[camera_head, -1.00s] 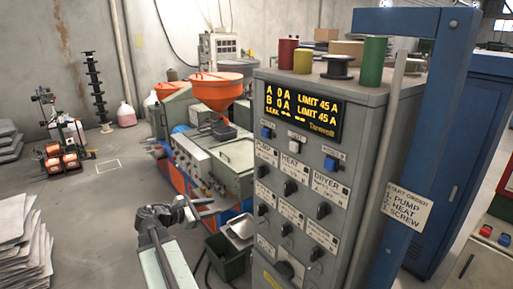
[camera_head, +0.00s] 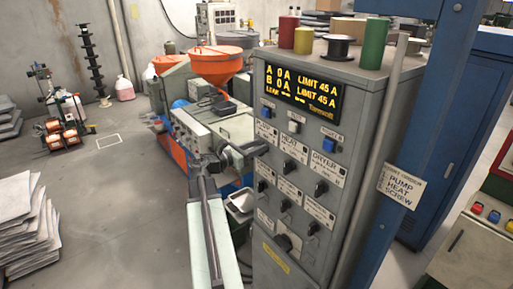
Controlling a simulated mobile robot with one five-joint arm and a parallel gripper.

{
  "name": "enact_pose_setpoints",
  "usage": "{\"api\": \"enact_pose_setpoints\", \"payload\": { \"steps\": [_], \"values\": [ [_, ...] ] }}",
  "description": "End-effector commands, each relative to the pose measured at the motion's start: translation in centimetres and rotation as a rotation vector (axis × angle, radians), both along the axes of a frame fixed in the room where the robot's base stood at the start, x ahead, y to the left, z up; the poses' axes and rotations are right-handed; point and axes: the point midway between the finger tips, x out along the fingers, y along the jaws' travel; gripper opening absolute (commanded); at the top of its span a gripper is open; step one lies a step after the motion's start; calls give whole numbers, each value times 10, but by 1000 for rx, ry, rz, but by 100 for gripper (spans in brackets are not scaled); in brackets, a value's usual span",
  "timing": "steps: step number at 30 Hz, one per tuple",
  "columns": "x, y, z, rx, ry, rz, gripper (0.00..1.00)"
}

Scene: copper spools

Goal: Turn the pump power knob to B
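The grey control cabinet (camera_head: 300,130) stands right of centre, its front panel facing left and toward me. The PUMP label (camera_head: 266,132) is at the left of the upper knob row. The pump knob lies just below it and is mostly hidden by my gripper, so its pointer cannot be read. My gripper (camera_head: 257,150) is at the left edge of the panel, level with the pump knob; I cannot tell whether it touches the knob or whether its fingers are open. The HEAT knob (camera_head: 289,166) and DRYER knob (camera_head: 321,188) are to its right.
A lit display (camera_head: 302,88) reads A 0 A and B 0 A. More knobs, including a large one (camera_head: 284,242), are below. A blue post (camera_head: 425,110) with a start-order sign (camera_head: 402,187) stands right. An extruder with an orange hopper (camera_head: 216,62) is behind.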

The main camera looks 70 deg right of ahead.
Motion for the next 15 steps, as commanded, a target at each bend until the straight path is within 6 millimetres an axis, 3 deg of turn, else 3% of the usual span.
{"api": "enact_pose_setpoints", "payload": {
  "steps": [6,10,15],
  "values": [
    [0,0,0,0,0,1,35],
    [0,0,0,-1,-1,1,0],
    [1,6,0,-1,-1,3,0]
  ]
}}
